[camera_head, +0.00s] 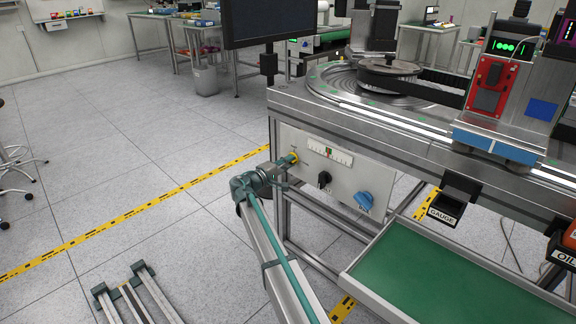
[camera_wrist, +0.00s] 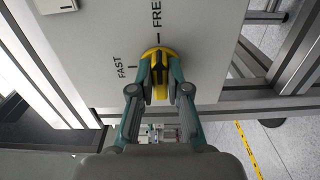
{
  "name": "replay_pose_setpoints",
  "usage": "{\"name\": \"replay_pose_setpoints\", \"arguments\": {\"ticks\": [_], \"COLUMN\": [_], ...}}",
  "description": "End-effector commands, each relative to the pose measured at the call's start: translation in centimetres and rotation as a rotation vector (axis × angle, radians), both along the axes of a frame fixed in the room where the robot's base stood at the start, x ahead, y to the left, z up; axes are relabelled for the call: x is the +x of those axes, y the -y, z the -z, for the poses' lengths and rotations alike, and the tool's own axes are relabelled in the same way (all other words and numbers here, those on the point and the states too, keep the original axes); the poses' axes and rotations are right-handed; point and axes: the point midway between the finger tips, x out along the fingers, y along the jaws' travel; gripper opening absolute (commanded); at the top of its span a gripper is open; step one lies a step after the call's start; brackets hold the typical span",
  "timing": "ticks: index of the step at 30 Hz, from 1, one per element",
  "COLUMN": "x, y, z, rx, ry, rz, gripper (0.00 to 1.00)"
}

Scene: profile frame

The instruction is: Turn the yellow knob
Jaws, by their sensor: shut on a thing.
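The yellow knob (camera_wrist: 157,55) sits on a light grey panel (camera_wrist: 100,30) in the wrist view. The labels FAST and FREE are printed around it, each with a tick mark. My gripper (camera_wrist: 157,78) is shut on the yellow knob, one finger on each side. In the head view the knob (camera_head: 293,156) shows as a small yellow spot at the panel's left end, partly hidden by my gripper (camera_head: 287,161). The exact setting of the knob is hard to tell.
The same panel carries a black knob (camera_head: 324,179), a blue knob (camera_head: 363,200) and a scale (camera_head: 329,151) to the right. A green tray (camera_head: 440,275) juts out below. Metal frame profiles (camera_wrist: 275,102) run close beside the panel. Open floor lies left.

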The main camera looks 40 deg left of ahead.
Motion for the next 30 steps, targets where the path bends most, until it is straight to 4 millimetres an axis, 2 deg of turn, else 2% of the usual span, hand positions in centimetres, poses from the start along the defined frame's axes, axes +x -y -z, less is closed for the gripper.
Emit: {"name": "replay_pose_setpoints", "arguments": {"ticks": [11,12,16,25,30], "x": [0.0,0.0,0.0,-0.1,-1.2], "y": [0.0,0.0,0.0,0.0,0.0], "z": [0.0,0.0,0.0,0.0,0.0], "rx": [0.007,0.007,0.006,0.004,0.004], "ry": [-0.001,-0.001,-0.001,-0.001,0.000], "rz": [0.000,0.000,0.000,0.000,0.000], "gripper": [0.00,0.20,0.41,0.41,0.41]}}
